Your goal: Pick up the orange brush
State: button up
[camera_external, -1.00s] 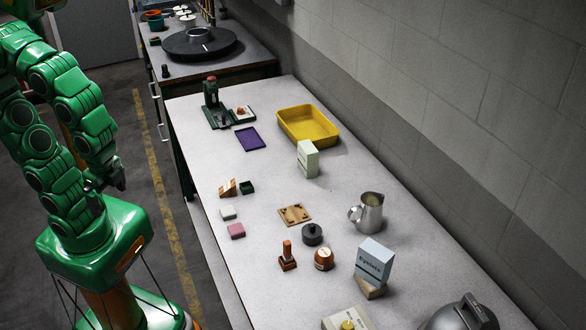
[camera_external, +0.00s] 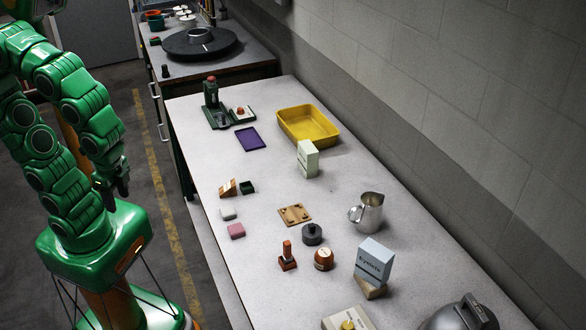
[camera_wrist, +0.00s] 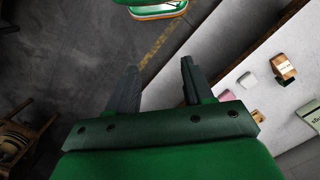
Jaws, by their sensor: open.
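An orange-brown upright piece with a thin handle on a wider block base (camera_external: 288,257) stands on the grey table, near its left edge; it looks most like the orange brush, though its bristles are too small to make out. My gripper (camera_external: 113,190) hangs to the left of the table, over the floor, well apart from that piece. In the wrist view my gripper (camera_wrist: 158,85) is open, with two dark fingers spread and nothing between them. I cannot pick out the brush for certain in the wrist view.
Close to the brush-like piece are a brown jar (camera_external: 323,259), a dark round weight (camera_external: 312,234) and a pink block (camera_external: 236,231). A metal pitcher (camera_external: 369,213), a labelled box (camera_external: 374,262) and a yellow tray (camera_external: 290,122) stand farther right and back. The table's left edge lies between.

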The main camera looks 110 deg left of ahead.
jog(key=w+a+f+n+t+y, duration=0.1)
jog(key=w+a+n, duration=0.25)
jog(key=w, duration=0.75)
jog(key=w+a+f+n+t+y, duration=0.15)
jog(key=w+a, duration=0.25)
jog(key=w, duration=0.7)
jog(key=n+t, duration=0.2)
jog(key=n, duration=0.1)
send_over(285, 243)
notch_tip(285, 243, down, 7)
jog(key=shift+s+d+f+y, duration=0.1)
jog(key=shift+f+y, duration=0.05)
jog(key=shift+f, duration=0.3)
jog(key=shift+s+d+f+y, duration=0.1)
jog(key=shift+f, duration=0.35)
jog(key=shift+s+d+f+x, duration=0.1)
jog(key=shift+x, duration=0.85)
jog(key=shift+s+d+f+x, duration=0.1)
jog(key=shift+s+d+x, duration=0.05)
jog(key=shift+x, duration=0.85)
jog(key=shift+s+d+x, duration=0.1)
jog(key=shift+x, duration=0.85)
grip_shut()
